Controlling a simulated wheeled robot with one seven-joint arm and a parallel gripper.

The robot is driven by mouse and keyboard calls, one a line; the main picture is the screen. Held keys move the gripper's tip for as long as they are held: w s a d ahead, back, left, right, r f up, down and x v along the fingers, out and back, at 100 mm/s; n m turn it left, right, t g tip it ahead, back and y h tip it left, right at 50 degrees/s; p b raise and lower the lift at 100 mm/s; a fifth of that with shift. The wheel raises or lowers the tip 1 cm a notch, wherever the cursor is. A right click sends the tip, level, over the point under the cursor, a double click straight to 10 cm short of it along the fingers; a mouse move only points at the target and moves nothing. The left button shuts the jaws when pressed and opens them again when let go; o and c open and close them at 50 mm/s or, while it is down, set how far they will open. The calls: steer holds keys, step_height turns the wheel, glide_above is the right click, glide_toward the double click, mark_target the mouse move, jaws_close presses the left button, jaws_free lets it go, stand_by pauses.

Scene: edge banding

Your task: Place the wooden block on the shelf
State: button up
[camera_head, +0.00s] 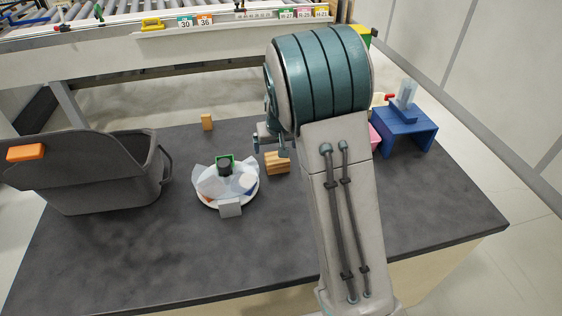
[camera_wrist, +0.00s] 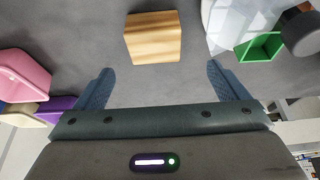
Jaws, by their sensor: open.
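A wooden block (camera_head: 277,162) with visible grain lies on the dark table, left of my arm in the head view. In the wrist view the block (camera_wrist: 153,37) is beyond the fingertips, roughly centred between them and not touching them. My gripper (camera_wrist: 156,82) is open and empty. In the head view only part of my gripper (camera_head: 272,142) shows, close to the block, and my arm hides the rest. A blue shelf-like stand (camera_head: 405,125) is on the table at right, with a light blue item on top.
A grey bin (camera_head: 100,175) stands at left. A pink container (camera_wrist: 22,72) is near the stand. A roller rack (camera_head: 170,45) runs behind.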

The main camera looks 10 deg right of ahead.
mark_target(277, 158)
steer(key=x, duration=0.3)
steer(key=shift+w+d+f, duration=0.15)
steer(key=shift+f, duration=0.15)
steer(key=shift+s+d+p+x, duration=0.15)
steer(key=shift+p+x, duration=0.1)
steer(key=shift+x, duration=1.05)
steer(key=shift+s+d+p+x, duration=0.1)
steer(key=shift+p+x, duration=0.15)
steer(key=shift+x, duration=1.05)
steer(key=shift+f, duration=0.1)
steer(key=c, duration=1.2)
